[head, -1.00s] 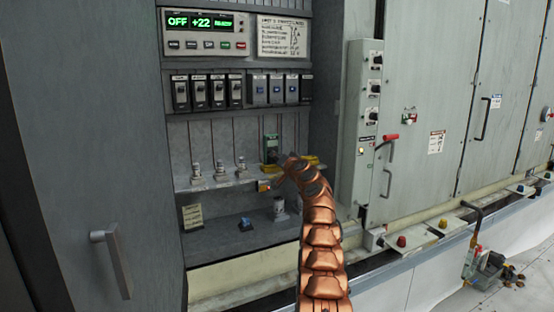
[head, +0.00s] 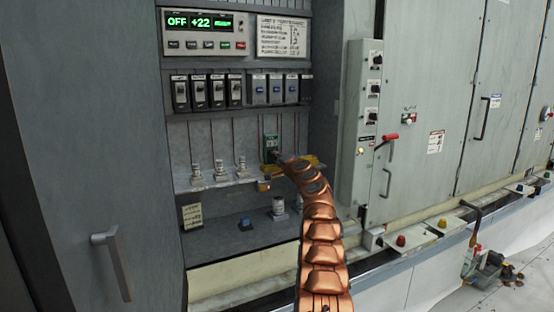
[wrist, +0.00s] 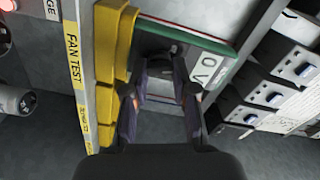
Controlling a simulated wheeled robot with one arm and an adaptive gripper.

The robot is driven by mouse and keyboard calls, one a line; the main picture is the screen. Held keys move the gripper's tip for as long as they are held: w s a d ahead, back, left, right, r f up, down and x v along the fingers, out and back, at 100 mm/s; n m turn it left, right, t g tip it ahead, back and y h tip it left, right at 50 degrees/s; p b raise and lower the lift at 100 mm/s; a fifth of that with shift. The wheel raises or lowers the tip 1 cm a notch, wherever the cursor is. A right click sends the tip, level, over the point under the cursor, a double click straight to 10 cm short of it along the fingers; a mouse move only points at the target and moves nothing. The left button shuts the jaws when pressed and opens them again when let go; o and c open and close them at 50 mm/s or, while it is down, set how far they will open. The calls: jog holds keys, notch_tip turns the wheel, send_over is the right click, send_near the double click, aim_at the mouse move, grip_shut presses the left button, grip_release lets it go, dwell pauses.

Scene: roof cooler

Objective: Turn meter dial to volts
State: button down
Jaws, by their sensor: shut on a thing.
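The meter is a small green-edged unit (head: 270,141) standing on the shelf in the cabinet. In the wrist view its green edge (wrist: 222,58) runs along the top right, beside a white label (wrist: 208,68) with "V" and "O" marks. The dark dial (wrist: 160,58) sits on the meter's face between my fingertips. My gripper (wrist: 161,70) is shut on the dial, one finger on each side. In the head view my gripper (head: 279,158) is at the meter's lower front, largely hidden by my copper arm. The dial's pointer direction cannot be made out.
Several breakers (head: 218,91) are above, with a green display (head: 200,22) reading OFF +22. A cabinet door (head: 90,150) is at left.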

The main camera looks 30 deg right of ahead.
dwell(0.3)
jog(key=c, duration=0.9)
grip_release()
jog(key=shift+s+a+r, duration=0.1)
jog(key=shift+s, duration=0.05)
